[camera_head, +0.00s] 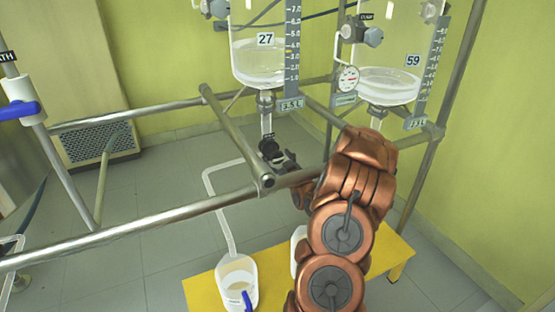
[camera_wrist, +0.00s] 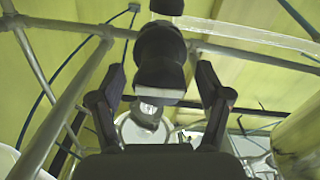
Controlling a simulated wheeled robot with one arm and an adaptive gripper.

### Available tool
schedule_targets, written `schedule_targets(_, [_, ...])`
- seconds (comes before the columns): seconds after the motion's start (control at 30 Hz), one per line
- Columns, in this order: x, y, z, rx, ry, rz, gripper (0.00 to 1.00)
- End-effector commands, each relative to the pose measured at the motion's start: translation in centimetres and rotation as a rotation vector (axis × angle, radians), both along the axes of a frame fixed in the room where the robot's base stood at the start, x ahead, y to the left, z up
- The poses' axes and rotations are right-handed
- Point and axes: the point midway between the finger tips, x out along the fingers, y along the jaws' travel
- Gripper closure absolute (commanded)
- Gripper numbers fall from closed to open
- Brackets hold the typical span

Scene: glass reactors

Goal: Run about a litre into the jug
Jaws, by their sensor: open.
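The glass reactor marked 27 (camera_head: 262,62) holds clear liquid beside a numbered scale. A black drain valve (camera_head: 270,150) sits under it, and a pale hose (camera_head: 217,200) leads from there down to a white jug (camera_head: 238,276) with a blue handle. The jug stands on a yellow bench; how much it holds is unclear. My gripper (camera_head: 291,163) is close to the valve's right side. In the wrist view my gripper (camera_wrist: 160,76) is open, with one finger either side of a black knob-like part (camera_wrist: 160,52), apparently the valve's handle. Gaps show between the fingers and it.
A second reactor marked 59 (camera_head: 390,84) with liquid stands to the right. Another white vessel (camera_head: 298,243) is partly hidden behind my arm on the yellow bench (camera_head: 204,291). Metal frame rails (camera_head: 150,219) cross in front of and around the valve.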

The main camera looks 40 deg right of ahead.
Motion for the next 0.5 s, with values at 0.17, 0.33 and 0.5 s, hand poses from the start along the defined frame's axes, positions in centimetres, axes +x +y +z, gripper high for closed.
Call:
schedule_targets(0.17, [-1.7,0.5,0.0,0.001,0.003,-0.002,0.24])
schedule_targets(0.33, [-4.2,1.3,0.0,0.002,0.001,-0.003,0.24])
schedule_targets(0.5, [-6.3,2.1,0.0,0.001,0.001,-0.002,0.24])
